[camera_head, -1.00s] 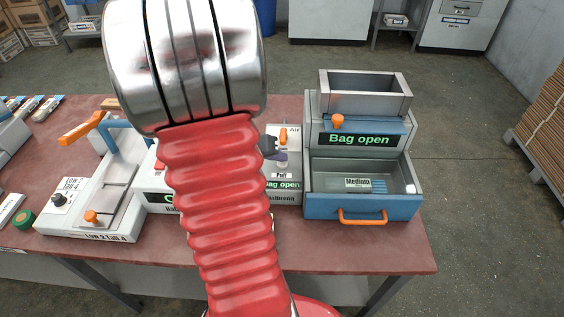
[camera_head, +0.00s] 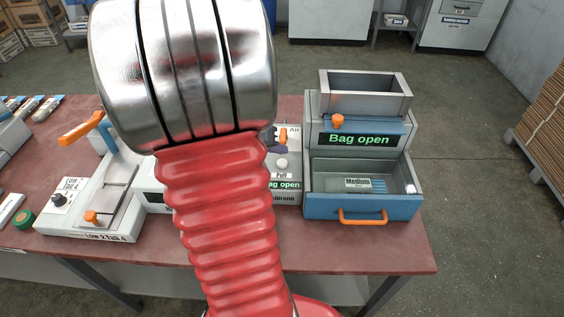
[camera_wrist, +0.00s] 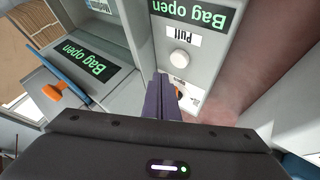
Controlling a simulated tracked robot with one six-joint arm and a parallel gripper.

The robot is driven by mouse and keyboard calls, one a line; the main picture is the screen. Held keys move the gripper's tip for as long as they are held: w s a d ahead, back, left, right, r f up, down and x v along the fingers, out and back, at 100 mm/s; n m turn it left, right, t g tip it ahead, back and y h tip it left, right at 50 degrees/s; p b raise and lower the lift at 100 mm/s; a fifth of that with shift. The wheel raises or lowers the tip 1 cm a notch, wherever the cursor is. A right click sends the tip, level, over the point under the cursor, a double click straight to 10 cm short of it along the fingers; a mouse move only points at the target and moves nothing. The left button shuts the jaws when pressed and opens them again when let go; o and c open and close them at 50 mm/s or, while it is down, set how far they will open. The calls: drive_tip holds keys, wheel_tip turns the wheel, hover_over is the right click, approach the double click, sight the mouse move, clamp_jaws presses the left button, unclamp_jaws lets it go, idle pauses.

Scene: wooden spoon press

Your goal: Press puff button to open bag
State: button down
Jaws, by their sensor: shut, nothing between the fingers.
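The puff button is a round white knob (camera_wrist: 179,58) on a grey panel, under a "Puff" label, in the wrist view. It also shows in the head view (camera_head: 282,163), just right of my red arm. The panel's display (camera_wrist: 200,13) reads "Bag open" in green. My gripper (camera_wrist: 164,82) is shut and empty, its dark purple fingers together just beside the button, apart from it in the picture. In the head view my arm hides most of the gripper; a dark fingertip part shows above the button.
A grey and blue bag station (camera_head: 361,208) stands to the right, with an orange knob, a "Bag open" display and an open drawer marked "Medium". A white sealer with an orange lever (camera_head: 80,133) stands at the left. The table's front right is clear.

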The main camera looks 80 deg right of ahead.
sight(279, 165)
drive_tip(key=shift+r, duration=1.65)
drive_tip(key=shift+n, duration=0.3)
drive_tip(key=shift+a+n, duration=0.15)
drive_tip(key=shift+n, duration=0.15)
drive_tip(key=a, duration=0.1)
drive_tip(key=a+f+n+y, duration=0.1)
drive_tip(key=a, duration=0.1)
drive_tip(key=a+f+n+y, duration=0.1)
drive_tip(key=a, duration=0.1)
drive_tip(key=shift+w+a, duration=0.1)
drive_tip(key=shift+w, duration=0.05)
drive_tip(key=w+a+r+n+t+y, duration=0.1)
drive_tip(key=w+a+r+n+t, duration=0.2)
drive_tip(key=w+a, duration=0.55)
drive_tip(key=w+a+r+n+t+y, duration=0.15)
drive_tip(key=w+a+n+t, duration=0.35)
drive_tip(key=a, duration=0.7)
drive_tip(key=w+a+r+n+t+y, duration=0.1)
drive_tip(key=a+r, duration=0.1)
drive_tip(key=a, duration=0.4)
drive_tip(key=w+a+r+n+t+y, duration=0.1)
drive_tip(key=w+a+r+n, duration=0.1)
drive_tip(key=a, duration=0.5)
drive_tip(key=w+a+r+n+t+y, duration=0.1)
drive_tip(key=a+r+n, duration=0.1)
drive_tip(key=a, duration=0.5)
drive_tip(key=shift+w+a+r, duration=0.25)
drive_tip(key=shift+w+r, duration=0.05)
drive_tip(key=shift+r, duration=0.55)
